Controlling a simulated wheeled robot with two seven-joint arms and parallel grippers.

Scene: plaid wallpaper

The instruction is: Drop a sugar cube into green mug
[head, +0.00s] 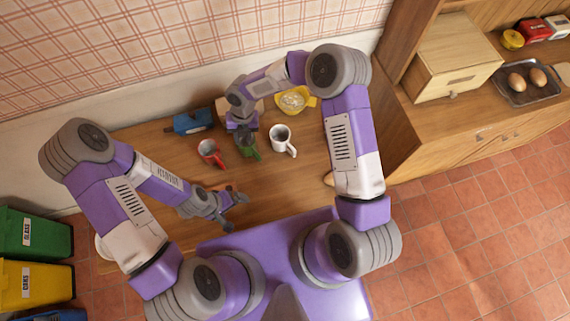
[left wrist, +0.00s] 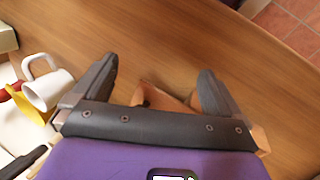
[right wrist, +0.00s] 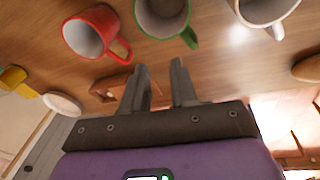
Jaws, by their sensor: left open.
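The green mug (head: 250,153) stands on the wooden table between the red mug (head: 208,150) and the white mug (head: 281,138). My right gripper (head: 243,143) is just over or beside it in the head view. In the right wrist view the mug (right wrist: 163,14) lies beyond the right fingertips (right wrist: 160,72), which are a narrow gap apart. No sugar cube is clearly visible between them. My left gripper (head: 237,196) is open, low over the table's front part. A small wooden item (left wrist: 165,95) shows between its fingers (left wrist: 158,75). I see no sugar cube clearly in any view.
A blue object (head: 193,121) and a yellow bowl-like item (head: 293,100) stand at the back of the table. A tray with eggs (head: 527,84) is on the right counter. Colored bins (head: 36,235) stand at the left. The table's right part is mostly clear.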

